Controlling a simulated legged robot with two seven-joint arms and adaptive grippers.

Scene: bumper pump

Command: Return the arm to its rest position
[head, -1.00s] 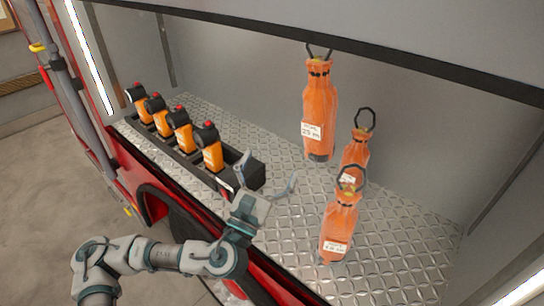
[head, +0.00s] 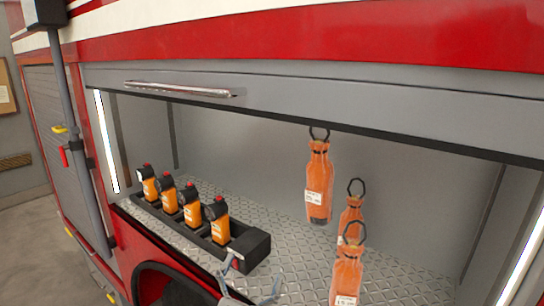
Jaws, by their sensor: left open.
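My left gripper (head: 252,278) shows at the bottom edge of the head view, just in front of the compartment. Its grey fingers are spread and hold nothing. One fingertip overlaps the front right end of the black holder (head: 258,246) in the picture; I cannot tell whether they touch. The rest of my left arm is below the frame. My right gripper is not in view.
Several orange-and-black devices (head: 220,227) stand in the holder on the diamond-plate floor. Three orange bags with black loops, one tall (head: 319,185), one behind (head: 350,218) and one in front (head: 346,276), are at the right. The raised shutter (head: 300,103) spans the top.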

